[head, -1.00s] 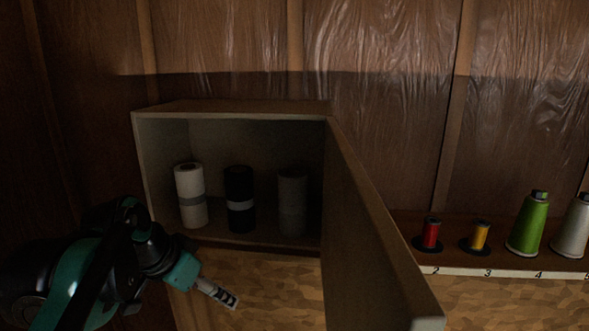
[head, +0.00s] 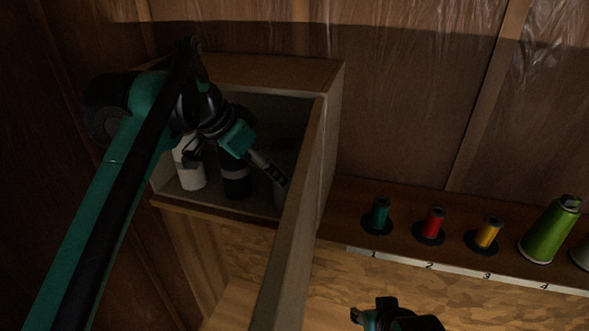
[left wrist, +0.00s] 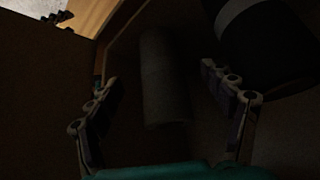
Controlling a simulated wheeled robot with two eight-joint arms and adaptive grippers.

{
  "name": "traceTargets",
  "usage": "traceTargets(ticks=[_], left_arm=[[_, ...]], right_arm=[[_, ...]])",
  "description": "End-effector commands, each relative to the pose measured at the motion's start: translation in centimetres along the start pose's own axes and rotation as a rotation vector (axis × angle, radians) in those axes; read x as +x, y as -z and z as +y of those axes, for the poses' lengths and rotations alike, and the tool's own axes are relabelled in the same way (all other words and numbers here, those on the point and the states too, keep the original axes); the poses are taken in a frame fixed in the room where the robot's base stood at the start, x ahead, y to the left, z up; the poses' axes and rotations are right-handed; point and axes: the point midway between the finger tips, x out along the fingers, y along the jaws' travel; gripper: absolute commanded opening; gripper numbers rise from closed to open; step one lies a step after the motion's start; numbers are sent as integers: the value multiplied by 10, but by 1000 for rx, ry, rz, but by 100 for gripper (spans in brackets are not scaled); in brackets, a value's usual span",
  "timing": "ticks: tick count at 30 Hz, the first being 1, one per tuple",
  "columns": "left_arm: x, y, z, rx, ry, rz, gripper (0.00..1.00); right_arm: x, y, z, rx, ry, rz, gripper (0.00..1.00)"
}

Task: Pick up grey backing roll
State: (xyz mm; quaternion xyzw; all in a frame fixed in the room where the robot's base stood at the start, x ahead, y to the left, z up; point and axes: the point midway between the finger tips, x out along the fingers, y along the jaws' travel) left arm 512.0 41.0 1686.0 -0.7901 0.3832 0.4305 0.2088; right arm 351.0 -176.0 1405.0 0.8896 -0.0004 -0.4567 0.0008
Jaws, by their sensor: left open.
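The grey backing roll (left wrist: 163,95) stands in the open wall cabinet (head: 275,73). In the left wrist view it lies between the two spread fingers of my left gripper (left wrist: 160,78), with a gap on each side. In the head view my left gripper (head: 276,174) reaches into the cabinet from the left, and the roll is mostly hidden behind it and the door. My left gripper is open and empty. My right gripper (head: 362,316) shows small and dark at the bottom of the head view; its jaws are unclear.
A black roll (head: 235,184) and a white roll (head: 190,172) stand left of the grey roll; the black roll (left wrist: 265,45) is close to a left finger. The open cabinet door (head: 293,230) sticks out on the right. Thread spools (head: 433,223) stand on a numbered shelf.

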Motion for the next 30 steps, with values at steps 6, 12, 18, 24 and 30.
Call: traceTargets(ticks=[6,12,18,24,30], left_arm=[[24,3,1,2,-2,0,81],[52,14,1,2,-1,0,81],[73,12,1,1,0,0,81],[74,12,1,0,0,0,81],[74,12,1,0,0,0,33]], right_arm=[[-4,3,0,0,0,0,40],[-14,10,0,0,0,0,40],[-16,11,0,0,0,0,40],[-15,11,0,0,0,0,40],[-15,11,0,0,0,0,40]])
